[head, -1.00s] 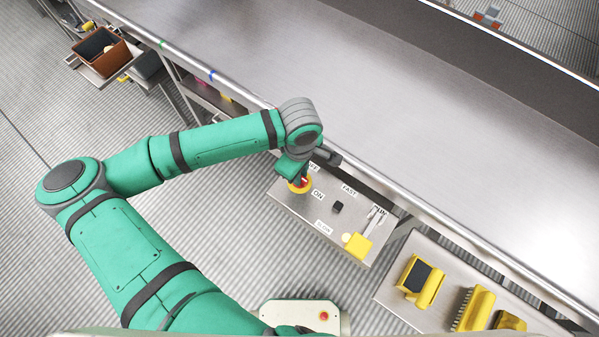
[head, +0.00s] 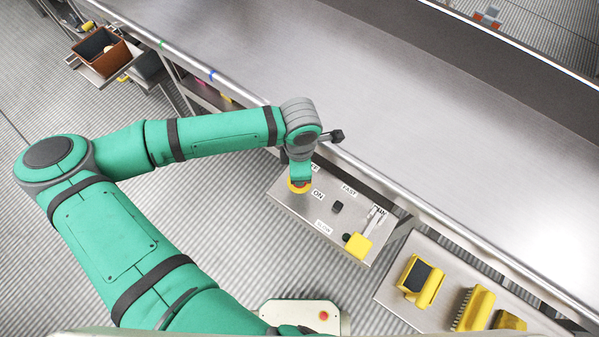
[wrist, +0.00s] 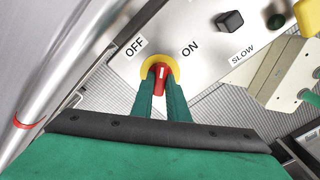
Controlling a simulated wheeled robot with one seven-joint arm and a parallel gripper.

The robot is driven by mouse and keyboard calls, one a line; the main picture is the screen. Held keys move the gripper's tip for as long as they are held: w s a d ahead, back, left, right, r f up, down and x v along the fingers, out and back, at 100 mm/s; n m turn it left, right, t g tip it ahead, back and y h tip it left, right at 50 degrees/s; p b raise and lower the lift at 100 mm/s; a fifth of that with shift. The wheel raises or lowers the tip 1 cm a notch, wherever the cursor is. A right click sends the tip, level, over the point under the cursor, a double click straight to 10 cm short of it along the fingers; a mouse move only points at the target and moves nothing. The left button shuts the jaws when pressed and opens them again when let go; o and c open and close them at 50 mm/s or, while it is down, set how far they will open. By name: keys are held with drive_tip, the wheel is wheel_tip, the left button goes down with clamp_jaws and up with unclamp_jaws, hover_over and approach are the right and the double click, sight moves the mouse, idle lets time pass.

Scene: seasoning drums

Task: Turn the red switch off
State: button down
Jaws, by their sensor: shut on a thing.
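The red switch (wrist: 161,78) is a small red handle with a white mark on a round yellow base (wrist: 173,64). It sits on a grey control panel (wrist: 197,75), with the OFF label (wrist: 134,46) to its left and the ON label (wrist: 190,48) to its right in the wrist view. My gripper (wrist: 160,88) has its two green fingers shut on the handle, one on each side. In the head view my gripper (head: 299,181) reaches down to the yellow base (head: 298,189) and hides most of the handle.
The panel also carries a black knob (head: 337,207), a dark round lamp or button (head: 346,237) and a yellow box (head: 358,246). A steel conveyor rail (head: 440,215) runs close behind it. A tray with yellow brushes (head: 473,308) stands to the right.

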drive_tip(key=n, duration=0.5)
drive_tip(key=shift+d, duration=0.1)
drive_tip(key=n, duration=0.4)
drive_tip(key=shift+w, duration=0.1)
drive_tip(key=shift+n, duration=0.4)
drive_tip(key=c, duration=1.7)
unclamp_jaws()
wheel_tip(320, 180, up, 11)
drive_tip(key=shift+f, duration=0.1)
